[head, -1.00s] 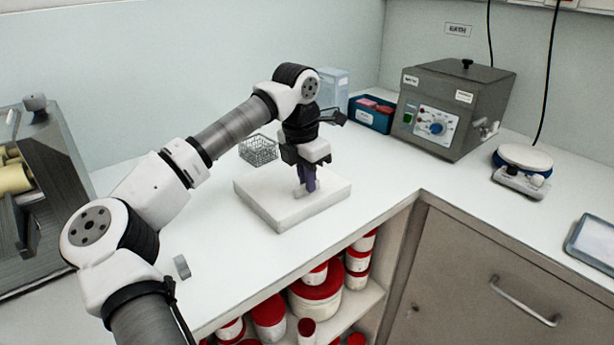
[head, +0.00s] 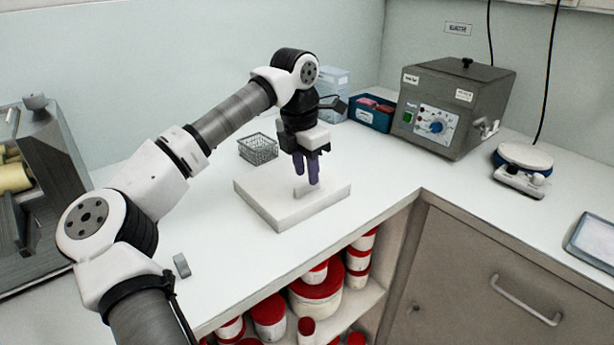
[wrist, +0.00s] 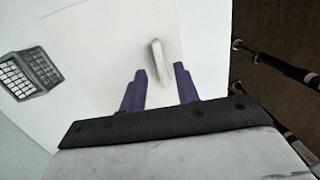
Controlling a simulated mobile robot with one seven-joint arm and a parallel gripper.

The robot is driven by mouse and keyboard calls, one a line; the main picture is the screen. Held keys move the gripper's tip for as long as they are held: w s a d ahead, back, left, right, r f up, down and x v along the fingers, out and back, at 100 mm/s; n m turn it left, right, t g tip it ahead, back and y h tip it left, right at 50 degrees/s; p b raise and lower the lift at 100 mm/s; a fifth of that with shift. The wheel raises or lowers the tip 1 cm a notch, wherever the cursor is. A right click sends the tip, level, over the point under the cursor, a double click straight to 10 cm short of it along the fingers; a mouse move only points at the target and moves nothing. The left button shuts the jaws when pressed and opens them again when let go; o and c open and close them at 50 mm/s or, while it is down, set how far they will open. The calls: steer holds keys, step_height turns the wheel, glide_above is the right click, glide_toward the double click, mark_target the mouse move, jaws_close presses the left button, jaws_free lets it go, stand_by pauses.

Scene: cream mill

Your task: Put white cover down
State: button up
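The white cover (head: 270,205) is a flat square slab with a small raised handle (head: 305,190). It lies flat on the white counter, in the middle of the head view. In the wrist view the cover (wrist: 100,55) fills the upper middle, and its handle (wrist: 159,62) stands just beyond and between the fingertips. My gripper (head: 306,176) points down over the cover with its purple fingers spread. In the wrist view my gripper (wrist: 157,70) is open, with a clear gap between the fingers and nothing held.
A wire basket (head: 258,149) stands behind the cover. A blue box (head: 372,113) and a grey machine with a dial (head: 452,108) stand at the back right. A small grey block (head: 181,265) lies near the counter's front edge. Red-lidded tubs (head: 318,298) fill the shelf below.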

step_height(320, 180, up, 10)
steer(key=shift+s+a, duration=0.35)
steer(key=shift+a, duration=0.1)
steer(key=shift+f, duration=0.1)
